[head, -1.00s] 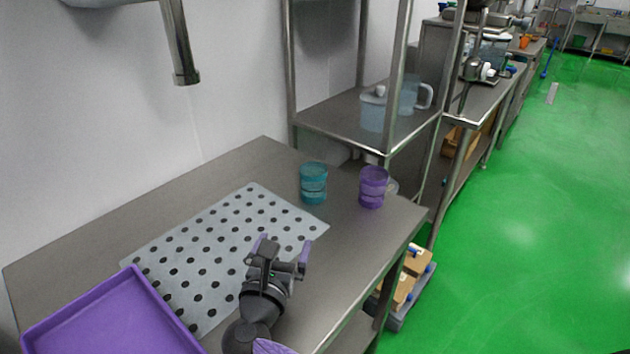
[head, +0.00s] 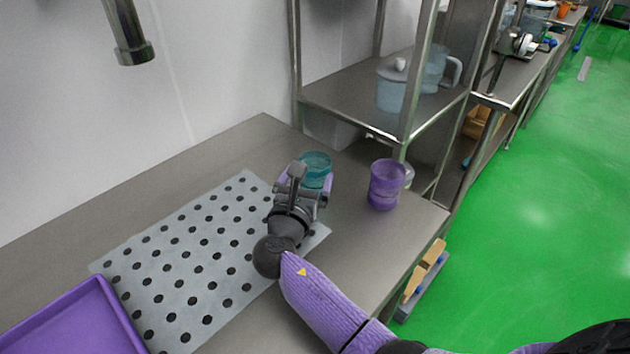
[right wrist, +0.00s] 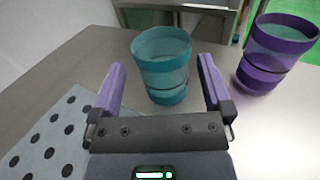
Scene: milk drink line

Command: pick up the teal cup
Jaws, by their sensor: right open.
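The teal cup (head: 317,165) stands upright on the steel table beyond the perforated mat. In the head view my right gripper hides its lower part. The right wrist view shows the teal cup (right wrist: 162,62) ahead, centred in the gap between the fingers. My right gripper (head: 306,182) is open, with its purple fingertips close to the cup's near side. The same gripper (right wrist: 160,75) shows empty in the right wrist view, one finger to each side of the cup's line. Whether the fingers touch the cup I cannot tell. My left gripper is out of view.
A purple cup (head: 386,184) stands to the right of the teal cup, also in the right wrist view (right wrist: 276,52). A grey dotted mat (head: 190,262) and a purple tray (head: 75,318) lie on the table (head: 150,190). A shelf rack (head: 350,108) with pitchers stands behind.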

